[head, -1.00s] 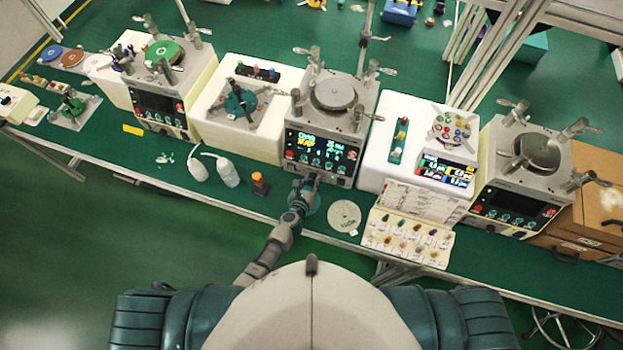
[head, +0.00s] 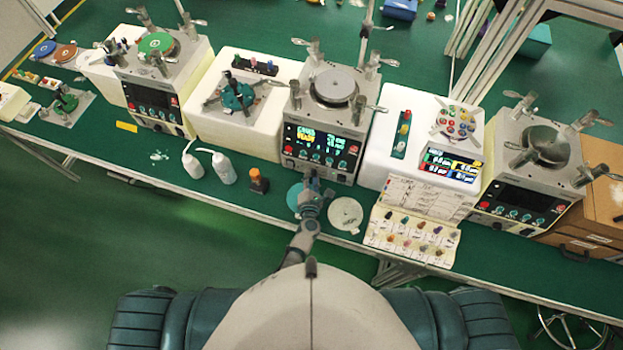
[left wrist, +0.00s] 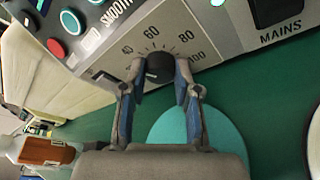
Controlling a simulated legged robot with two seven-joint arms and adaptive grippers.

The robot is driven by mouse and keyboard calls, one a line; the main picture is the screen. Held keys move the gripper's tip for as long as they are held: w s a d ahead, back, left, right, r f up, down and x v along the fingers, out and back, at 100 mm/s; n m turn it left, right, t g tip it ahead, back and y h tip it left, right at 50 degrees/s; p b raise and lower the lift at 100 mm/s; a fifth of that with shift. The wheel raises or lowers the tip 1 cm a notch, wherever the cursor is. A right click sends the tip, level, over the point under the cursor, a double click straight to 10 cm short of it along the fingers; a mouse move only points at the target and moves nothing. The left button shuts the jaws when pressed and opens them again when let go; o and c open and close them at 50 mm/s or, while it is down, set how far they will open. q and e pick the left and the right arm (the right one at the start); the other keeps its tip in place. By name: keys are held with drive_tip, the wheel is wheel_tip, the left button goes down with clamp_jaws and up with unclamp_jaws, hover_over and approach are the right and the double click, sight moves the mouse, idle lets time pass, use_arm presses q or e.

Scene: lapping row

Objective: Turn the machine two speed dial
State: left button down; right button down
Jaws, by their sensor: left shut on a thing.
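Machine two (head: 328,113) is the middle grey unit with a lit display (head: 321,145) and a round plate on top. Its black speed dial (left wrist: 160,66) shows in the left wrist view, with a printed scale from about 40 to 100 around it. My left gripper (left wrist: 159,76) has one finger on each side of the dial and is shut on it. In the head view my left gripper (head: 312,180) reaches the lower front of the panel, and the dial is hidden there. My right gripper is not in view.
A teal disc (head: 295,197) lies on the bench under my gripper. A pale disc (head: 345,215), a parts board (head: 410,237), an orange-topped bottle (head: 258,182) and white bottles (head: 223,168) stand near. Similar machines (head: 160,85) and (head: 525,165) flank the row.

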use_arm(q)
drive_tip(key=m+b, duration=0.1)
drive_tip(key=m+t+b, duration=0.1)
drive_tip(key=m, duration=0.1)
drive_tip(key=m+b, duration=0.1)
drive_tip(key=shift+s+d+f+m+t+y, duration=0.1)
drive_tip(key=shift+d+f+m+t+y, duration=0.1)
drive_tip(key=shift+f+m+t+y, duration=0.15)
drive_tip(key=m+t+b, duration=0.1)
drive_tip(key=m+b, duration=0.1)
drive_tip(key=m, duration=0.1)
drive_tip(key=shift+m, duration=0.35)
drive_tip(key=shift+f+m+b, duration=0.1)
drive_tip(key=shift+m+b, duration=0.2)
drive_tip(key=shift+s, duration=0.1)
drive_tip(key=c, duration=0.8)
unclamp_jaws()
drive_tip(key=shift+c, duration=0.2)
drive_tip(key=shift+d, duration=0.1)
drive_tip(key=shift+t, duration=0.25)
